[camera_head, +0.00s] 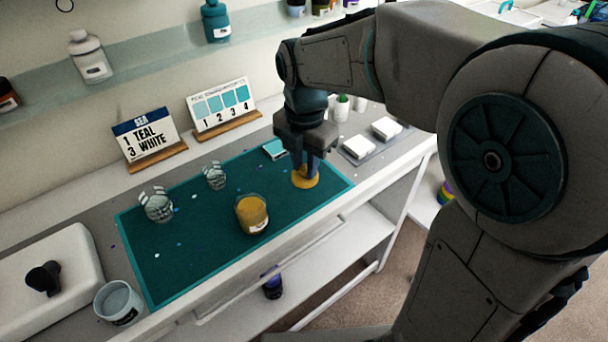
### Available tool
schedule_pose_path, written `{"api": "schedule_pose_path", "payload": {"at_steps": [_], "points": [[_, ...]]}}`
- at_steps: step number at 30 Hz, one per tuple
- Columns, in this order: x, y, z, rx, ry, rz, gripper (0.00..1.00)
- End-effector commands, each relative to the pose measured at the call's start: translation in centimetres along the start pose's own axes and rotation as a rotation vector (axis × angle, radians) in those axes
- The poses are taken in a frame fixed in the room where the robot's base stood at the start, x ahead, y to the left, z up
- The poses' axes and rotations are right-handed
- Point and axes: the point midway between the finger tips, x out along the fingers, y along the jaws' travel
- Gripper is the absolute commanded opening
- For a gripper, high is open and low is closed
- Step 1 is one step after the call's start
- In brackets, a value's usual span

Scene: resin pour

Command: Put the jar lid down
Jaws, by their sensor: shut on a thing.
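The jar lid (306,181) is a flat yellow-gold disc near the right end of the teal mat (200,255). My gripper (305,168) points down and is shut on the lid from above. The lid is at or very close to the mat; I cannot tell if it touches. An open glass jar of golden contents (252,214) stands on the mat to the left of the lid and nearer the front edge.
Two small glass cups (157,206) (216,176) stand on the mat's left half. A teal-and-white pad (275,149) lies behind my gripper. Two sign cards (147,136) (222,106) stand behind the mat. A tub (118,301) stands front left.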

Motion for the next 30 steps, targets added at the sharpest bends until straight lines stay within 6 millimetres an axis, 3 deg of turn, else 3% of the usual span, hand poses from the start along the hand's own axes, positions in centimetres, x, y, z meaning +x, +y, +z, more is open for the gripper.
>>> {"api": "schedule_pose_path", "payload": {"at_steps": [9,22,23,24,25,30], "points": [[3.9,0.1,-0.1,0.000,0.002,-0.001,0.01],[4.6,0.1,-0.1,0.000,0.000,0.000,0.01],[4.5,0.1,-0.1,0.000,0.000,0.001,0.28],[4.4,0.1,-0.1,0.000,0.000,0.001,0.39],[4.4,0.1,-0.1,0.000,0.000,0.000,0.44],[4.4,0.1,-0.1,0.000,0.000,0.000,0.44]]}}
